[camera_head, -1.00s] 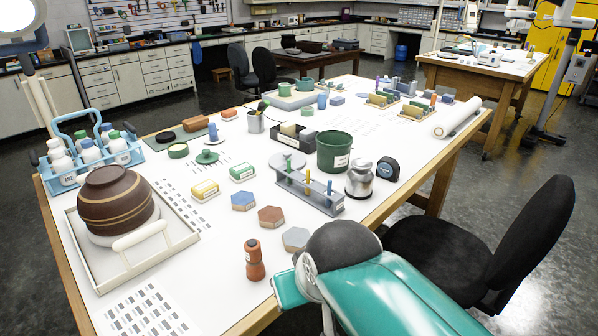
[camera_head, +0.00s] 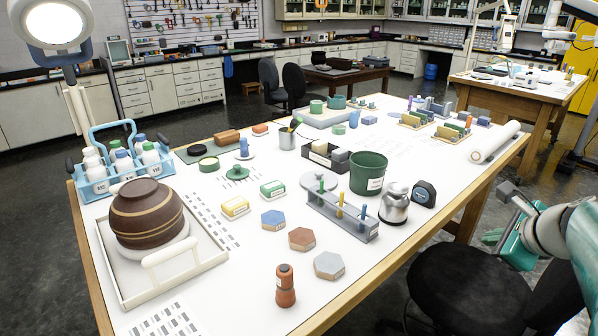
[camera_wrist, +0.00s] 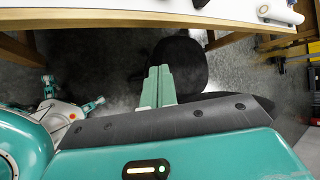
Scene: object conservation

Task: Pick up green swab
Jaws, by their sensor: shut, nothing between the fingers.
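A grey rack (camera_head: 342,222) stands near the right front edge of the white table. Three thin upright sticks stand in it: a green swab (camera_head: 321,186) at the far left end, a yellow one (camera_head: 340,205) in the middle and a blue one (camera_head: 363,213) at the near right end. My gripper (camera_wrist: 158,72) is shut and empty, its two pale green fingers side by side in the wrist view. It is off the table's right side, over the floor and a black chair. The rack and swabs do not show in the wrist view.
A green pot (camera_head: 368,173), a metal bottle (camera_head: 395,206) and a dark tape measure (camera_head: 424,194) stand close behind and right of the rack. A red-brown bottle (camera_head: 285,286) stands in front. A black chair (camera_head: 462,285) is beside the table edge.

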